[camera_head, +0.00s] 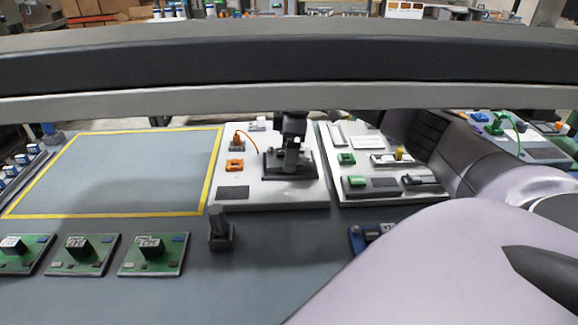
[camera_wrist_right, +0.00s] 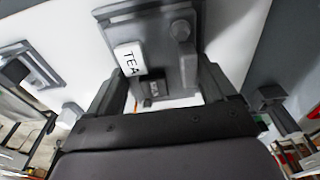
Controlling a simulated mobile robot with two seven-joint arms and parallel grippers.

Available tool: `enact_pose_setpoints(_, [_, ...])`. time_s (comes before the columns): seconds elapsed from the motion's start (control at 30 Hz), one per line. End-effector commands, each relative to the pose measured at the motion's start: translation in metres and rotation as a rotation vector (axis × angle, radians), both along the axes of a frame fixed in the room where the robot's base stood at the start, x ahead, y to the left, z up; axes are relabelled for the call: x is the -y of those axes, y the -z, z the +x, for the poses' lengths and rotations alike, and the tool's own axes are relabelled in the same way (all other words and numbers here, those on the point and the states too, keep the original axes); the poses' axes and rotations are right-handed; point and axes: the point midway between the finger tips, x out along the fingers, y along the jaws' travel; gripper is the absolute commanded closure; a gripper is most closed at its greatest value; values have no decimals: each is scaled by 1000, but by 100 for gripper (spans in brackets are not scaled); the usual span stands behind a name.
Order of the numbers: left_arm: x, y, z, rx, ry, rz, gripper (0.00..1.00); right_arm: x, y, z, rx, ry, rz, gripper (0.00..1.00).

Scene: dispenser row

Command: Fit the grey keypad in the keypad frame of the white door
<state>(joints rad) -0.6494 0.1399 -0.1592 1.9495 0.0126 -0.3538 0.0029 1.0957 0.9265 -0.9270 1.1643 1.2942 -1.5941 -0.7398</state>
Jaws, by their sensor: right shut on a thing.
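The grey keypad (camera_wrist_right: 153,30) is between the two fingers of my right gripper (camera_wrist_right: 165,88); it has a white TEA button and a round knob. My right gripper (camera_head: 291,145) is shut on it. In the head view the gripper comes down over a dark rectangular frame-like piece (camera_head: 270,173) on the white door (camera_head: 275,196). The gripper hides part of this piece, and I cannot tell whether the keypad is seated. My left gripper is not in view.
Orange parts (camera_head: 235,165) are on the door's left side. A second white door (camera_head: 350,196) with green parts is to the right. A dark post on a block (camera_head: 220,232) stands in front. Several green boards (camera_head: 152,256) are at the front left; the yellow-outlined area (camera_head: 120,180) is clear.

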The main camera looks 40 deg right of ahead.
Motion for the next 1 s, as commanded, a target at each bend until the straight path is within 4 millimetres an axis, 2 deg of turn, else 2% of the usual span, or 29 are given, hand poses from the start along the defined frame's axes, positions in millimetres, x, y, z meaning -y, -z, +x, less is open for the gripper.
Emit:
enact_pose_setpoints(0.87, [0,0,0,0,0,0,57,-1,13,-1,-3,-1,0,50])
enact_pose_setpoints(0.9, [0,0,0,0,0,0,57,-1,13,-1,-5,-1,0,6])
enact_pose_setpoints(0.93, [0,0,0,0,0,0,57,-1,13,-1,-6,-1,-1,0])
enact_pose_setpoints(1.0, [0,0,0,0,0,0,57,-1,14,-1,-8,-3,0,0])
